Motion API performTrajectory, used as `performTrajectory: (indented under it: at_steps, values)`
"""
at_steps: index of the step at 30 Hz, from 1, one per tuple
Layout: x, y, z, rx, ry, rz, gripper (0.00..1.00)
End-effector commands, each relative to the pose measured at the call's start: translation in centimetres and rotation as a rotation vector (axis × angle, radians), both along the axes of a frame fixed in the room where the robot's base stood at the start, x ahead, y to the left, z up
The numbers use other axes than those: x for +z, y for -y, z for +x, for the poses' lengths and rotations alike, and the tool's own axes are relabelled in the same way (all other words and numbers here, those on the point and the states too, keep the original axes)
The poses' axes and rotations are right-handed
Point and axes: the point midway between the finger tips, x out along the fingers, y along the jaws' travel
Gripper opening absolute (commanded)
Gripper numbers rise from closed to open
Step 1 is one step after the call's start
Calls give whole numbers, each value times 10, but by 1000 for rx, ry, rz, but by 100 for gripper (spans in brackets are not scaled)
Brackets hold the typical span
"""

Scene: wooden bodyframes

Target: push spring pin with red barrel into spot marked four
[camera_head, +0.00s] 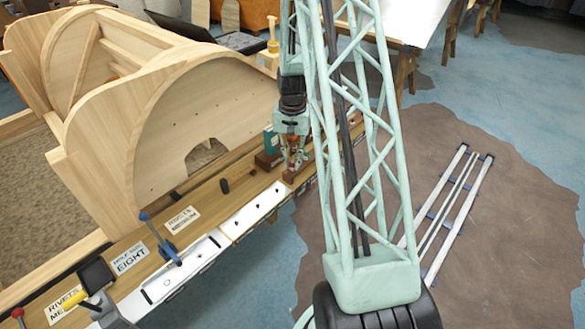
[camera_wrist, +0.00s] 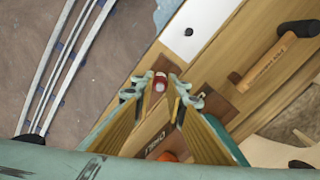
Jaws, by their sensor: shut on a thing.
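The spring pin's red barrel (camera_wrist: 160,82) sits between the two fingertips of my gripper (camera_wrist: 160,90) in the wrist view, with a pale end showing. My gripper is shut on it. In the head view my gripper (camera_head: 294,163) points down at the far part of the bench strip, just above a small dark brown block (camera_head: 289,177); the pin there is too small to make out clearly. I cannot tell whether the pin touches the wood below. No mark reading four is legible in either view.
A hammer (camera_wrist: 275,62) lies on the bench, beside a brown block (camera_wrist: 221,103). A white plate (camera_head: 255,212) lies along the bench edge. The large wooden frame (camera_head: 200,125) stands left of my gripper. Metal rails (camera_head: 445,215) lie on the floor to the right.

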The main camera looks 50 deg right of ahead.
Motion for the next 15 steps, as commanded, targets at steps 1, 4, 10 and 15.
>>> performTrajectory:
  at_steps: [1, 4, 10, 15]
  values:
    - [1, 0, 0, 0, 0, 0, 0]
    - [1, 0, 0, 0, 0, 0, 0]
    - [3, 0, 0, 0, 0, 0, 0]
    - [5, 0, 0, 0, 0, 0, 0]
